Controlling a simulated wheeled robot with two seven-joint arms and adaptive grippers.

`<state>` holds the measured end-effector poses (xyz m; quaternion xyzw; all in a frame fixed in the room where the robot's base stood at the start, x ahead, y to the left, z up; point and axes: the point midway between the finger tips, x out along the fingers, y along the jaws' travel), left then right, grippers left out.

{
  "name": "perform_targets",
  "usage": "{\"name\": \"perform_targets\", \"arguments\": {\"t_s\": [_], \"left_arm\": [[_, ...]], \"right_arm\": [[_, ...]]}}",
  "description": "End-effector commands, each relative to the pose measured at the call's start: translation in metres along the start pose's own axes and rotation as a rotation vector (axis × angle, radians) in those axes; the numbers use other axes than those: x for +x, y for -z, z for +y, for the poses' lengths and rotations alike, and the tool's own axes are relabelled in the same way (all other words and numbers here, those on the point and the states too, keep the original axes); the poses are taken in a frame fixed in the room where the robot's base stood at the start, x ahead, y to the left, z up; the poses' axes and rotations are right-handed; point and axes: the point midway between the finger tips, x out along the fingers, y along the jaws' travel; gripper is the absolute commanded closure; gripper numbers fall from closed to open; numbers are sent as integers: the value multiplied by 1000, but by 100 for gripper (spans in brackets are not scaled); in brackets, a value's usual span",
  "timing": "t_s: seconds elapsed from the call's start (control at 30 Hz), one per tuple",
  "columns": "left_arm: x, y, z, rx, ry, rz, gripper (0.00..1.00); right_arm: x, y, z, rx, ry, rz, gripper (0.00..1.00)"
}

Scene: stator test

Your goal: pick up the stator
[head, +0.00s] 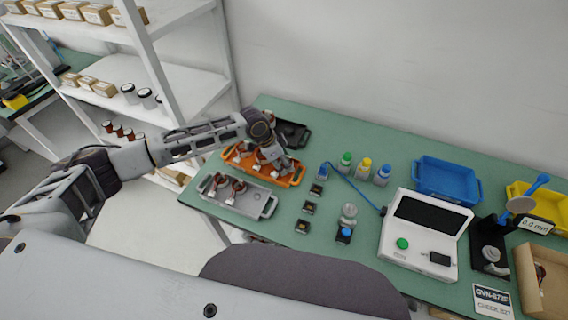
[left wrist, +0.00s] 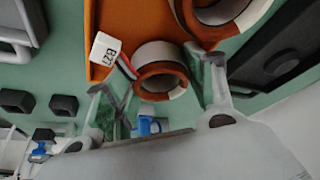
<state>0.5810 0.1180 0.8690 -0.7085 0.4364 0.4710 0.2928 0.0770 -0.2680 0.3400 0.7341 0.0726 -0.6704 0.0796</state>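An orange tray (head: 291,180) on the green table holds copper-and-white ring stators, one of them at its left part (head: 241,151). My left gripper (head: 274,163) is over the tray's right part, reaching down. In the left wrist view, its fingers (left wrist: 160,88) are spread on both sides of a stator (left wrist: 161,72) with wires and a white "B27" tag (left wrist: 105,48). The fingers look open; I cannot tell whether they touch the ring. Another stator (left wrist: 222,14) lies just beyond. My right gripper is in neither view.
A grey tray (head: 248,206) with stators lies in front, and a black tray (head: 293,133) behind. Small black parts (head: 309,207), bottles (head: 364,168), a white tester (head: 424,237) and a blue tray (head: 447,179) stand to the right. A white shelf (head: 190,88) is at left.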

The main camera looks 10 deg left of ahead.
Motion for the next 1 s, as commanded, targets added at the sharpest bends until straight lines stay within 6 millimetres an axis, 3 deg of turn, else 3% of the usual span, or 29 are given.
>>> {"name": "perform_targets", "arguments": {"t_s": [0.13, 0.53, 1.0], "left_arm": [[3, -2, 4, 0, -8, -5, 81], [-2, 0, 5, 0, -11, -6, 81], [-58, 25, 2, 2, -4, -1, 81]], "right_arm": [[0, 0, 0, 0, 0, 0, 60], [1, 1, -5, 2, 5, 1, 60], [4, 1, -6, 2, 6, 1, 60]]}}
